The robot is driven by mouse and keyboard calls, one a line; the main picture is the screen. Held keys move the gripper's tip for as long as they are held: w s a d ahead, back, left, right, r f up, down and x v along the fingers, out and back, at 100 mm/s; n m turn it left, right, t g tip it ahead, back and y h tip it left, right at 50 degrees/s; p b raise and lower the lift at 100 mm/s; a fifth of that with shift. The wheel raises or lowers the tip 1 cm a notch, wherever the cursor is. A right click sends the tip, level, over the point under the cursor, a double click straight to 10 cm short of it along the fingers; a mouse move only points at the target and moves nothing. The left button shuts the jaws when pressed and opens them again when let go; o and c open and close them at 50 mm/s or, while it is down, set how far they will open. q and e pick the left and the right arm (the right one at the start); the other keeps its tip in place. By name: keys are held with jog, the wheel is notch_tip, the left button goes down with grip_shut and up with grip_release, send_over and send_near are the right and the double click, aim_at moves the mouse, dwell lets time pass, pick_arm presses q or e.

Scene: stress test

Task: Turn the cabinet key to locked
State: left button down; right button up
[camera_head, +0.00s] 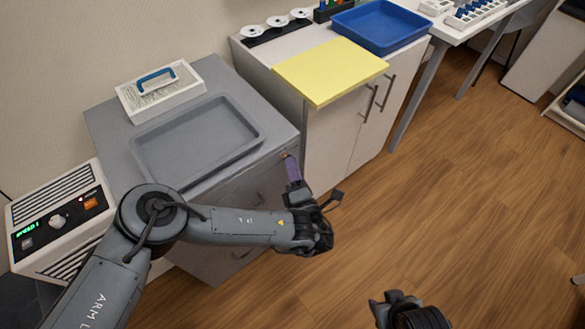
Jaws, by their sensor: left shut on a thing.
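The grey cabinet (255,190) stands at the centre left, with drawer fronts facing the floor. Near its top right corner is a small brassy lock (285,155). A purple piece (292,169), which looks like the key's handle, points from the lock toward my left gripper (296,186). My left gripper is shut on this key at the cabinet front. The fingertips are small here, and the key's exact angle cannot be told. My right gripper (400,308) is at the bottom edge, over the floor and away from the cabinet; its finger opening cannot be made out.
A grey tray (140,150) and a white box with a blue handle (162,102) sit on the cabinet. A white device (48,240) stands at left. A white cabinet (345,135) bears a yellow board (330,68) and blue tray (350,20). Floor at right is clear.

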pick_arm(q)
jog(key=shift+w+d+f+n+y, duration=0.1)
jog(key=shift+n+y, duration=1.1)
jog(key=shift+n, duration=1.55)
jog(key=shift+w+d+f+n+y, duration=0.15)
jog(key=shift+n+y, duration=1.05)
jog(key=shift+n, duration=1.5)
jog(key=shift+s+d+n+y, duration=0.1)
jog(key=shift+n+y, duration=1.1)
jog(key=shift+n, duration=1.55)
jog(key=shift+w, duration=0.1)
jog(key=c, duration=1.2)
grip_release()
jog(key=shift+c, duration=0.2)
jog(key=shift+f, duration=0.15)
